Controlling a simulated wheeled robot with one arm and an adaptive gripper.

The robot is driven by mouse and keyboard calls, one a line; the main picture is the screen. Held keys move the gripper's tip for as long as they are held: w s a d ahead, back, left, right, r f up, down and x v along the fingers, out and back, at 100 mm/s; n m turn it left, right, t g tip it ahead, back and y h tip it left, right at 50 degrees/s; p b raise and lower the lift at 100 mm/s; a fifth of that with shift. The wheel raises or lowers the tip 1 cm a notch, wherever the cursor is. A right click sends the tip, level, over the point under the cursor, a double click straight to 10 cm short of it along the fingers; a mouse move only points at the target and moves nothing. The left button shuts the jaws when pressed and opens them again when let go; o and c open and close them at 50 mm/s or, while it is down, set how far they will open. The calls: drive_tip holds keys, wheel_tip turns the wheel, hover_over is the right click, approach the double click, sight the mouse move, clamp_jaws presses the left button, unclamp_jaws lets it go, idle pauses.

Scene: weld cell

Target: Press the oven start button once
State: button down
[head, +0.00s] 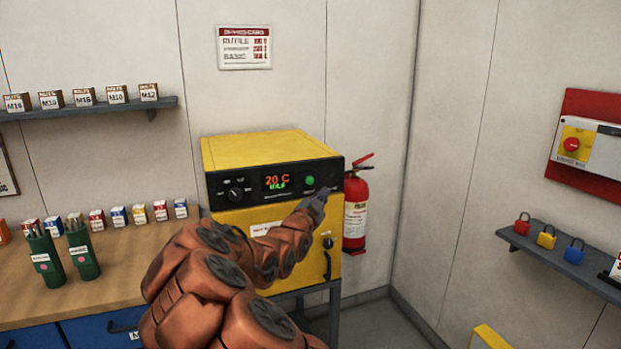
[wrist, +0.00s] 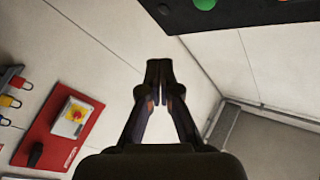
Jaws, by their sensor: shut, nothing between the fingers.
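The yellow oven (head: 255,150) stands against the back wall with a black control panel (head: 222,190) on its front. The panel display reads 20 C in orange with smaller green text below. The green start button (head: 310,181) is right of the display; in the wrist view a green button (wrist: 205,3) shows at the top edge. My gripper (head: 322,190) is shut and empty, its tips just below and right of the button in the head view. In the wrist view my gripper (wrist: 159,68) points up with its fingers together, apart from the panel. I cannot tell its depth to the panel.
A red fire extinguisher (head: 356,205) hangs right of the oven. A wooden bench (head: 120,268) with green rod holders and small boxes is at the left. A grey shelf with padlocks (head: 560,262) and a red switch board (head: 590,105) are on the right wall.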

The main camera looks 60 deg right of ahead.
sight(310, 181)
drive_tip(key=shift+w+d+p, duration=0.6)
drive_tip(key=shift+w+p, duration=0.25)
drive_tip(key=shift+w, duration=0.1)
drive_tip(key=shift+w+d+p, duration=0.65)
drive_tip(key=shift+w+p, duration=0.25)
drive_tip(key=shift+w+d+p, duration=0.6)
drive_tip(key=shift+w+p, duration=0.25)
drive_tip(key=shift+w, duration=0.1)
drive_tip(key=shift+w+d, duration=0.1)
drive_tip(key=shift+w, duration=0.1)
drive_tip(key=shift+w+d, duration=0.15)
drive_tip(key=shift+w, duration=0.1)
drive_tip(key=shift+w+d, duration=0.3)
drive_tip(key=shift+w, duration=0.15)
idle(0.5)
drive_tip(key=shift+s+a+b, duration=0.1)
drive_tip(key=shift+b, duration=0.2)
drive_tip(key=shift+s+a+b, duration=0.4)
drive_tip(key=shift+s+b, duration=0.35)
drive_tip(key=shift+b, duration=0.2)
